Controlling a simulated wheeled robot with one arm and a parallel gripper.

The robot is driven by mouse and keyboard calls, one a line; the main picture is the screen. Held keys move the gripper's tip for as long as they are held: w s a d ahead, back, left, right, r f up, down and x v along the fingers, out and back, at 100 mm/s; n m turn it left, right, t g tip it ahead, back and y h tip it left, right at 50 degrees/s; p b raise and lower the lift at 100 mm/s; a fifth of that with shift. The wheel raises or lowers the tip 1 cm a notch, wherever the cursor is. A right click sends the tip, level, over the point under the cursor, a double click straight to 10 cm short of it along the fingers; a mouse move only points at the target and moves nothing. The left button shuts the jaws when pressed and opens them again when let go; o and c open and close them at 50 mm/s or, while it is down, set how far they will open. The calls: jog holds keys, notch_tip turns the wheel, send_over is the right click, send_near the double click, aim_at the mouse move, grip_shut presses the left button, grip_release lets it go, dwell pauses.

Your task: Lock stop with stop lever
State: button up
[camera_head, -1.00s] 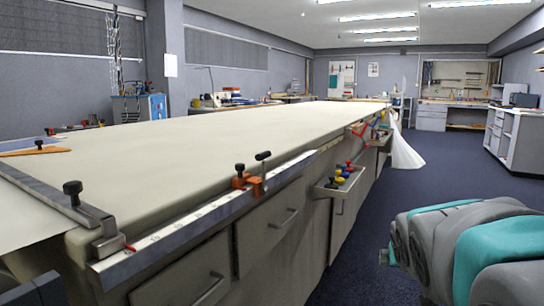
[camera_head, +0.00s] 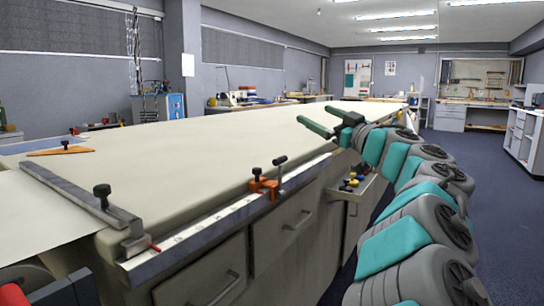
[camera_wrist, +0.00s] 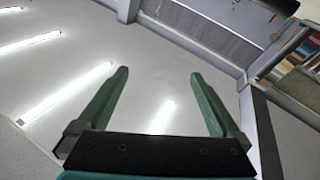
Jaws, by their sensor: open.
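The orange stop (camera_head: 265,186) sits on the metal ruler rail (camera_head: 220,223) along the table's front edge. Its stop lever (camera_head: 280,166), a dark rod with a knob, stands up at the stop's right side. A second black knob stands at the stop's left. My gripper (camera_head: 316,122) is above the table, to the right of and beyond the stop, apart from it. Its two green fingers are spread and empty; they also show in the wrist view (camera_wrist: 158,82), which looks toward the ceiling lights.
The long cloth table (camera_head: 200,145) is mostly bare. A metal fence (camera_head: 75,195) with a black knob crosses its near left end. A small tray (camera_head: 352,186) with colored knobs hangs on the front. Drawers (camera_head: 290,222) lie below the rail.

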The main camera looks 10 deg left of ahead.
aim_at(283, 161)
jog(key=s+a+f+g, duration=0.1)
jog(key=f+g, duration=0.1)
jog(key=f, duration=0.1)
jog(key=s+a+f+n+g+y, duration=0.1)
jog(key=a+f+g, duration=0.1)
jog(key=f+g, duration=0.1)
jog(key=s+a+f+g, duration=0.1)
jog(key=a+f+g, duration=0.1)
jog(key=f, duration=0.2)
jog(key=shift+s+f+n+g+y, duration=0.3)
jog(key=shift+s+f+g, duration=0.05)
jog(key=shift+s+g, duration=0.05)
jog(key=shift+p+x, duration=0.35)
jog(key=shift+x, duration=3.55)
grip_shut()
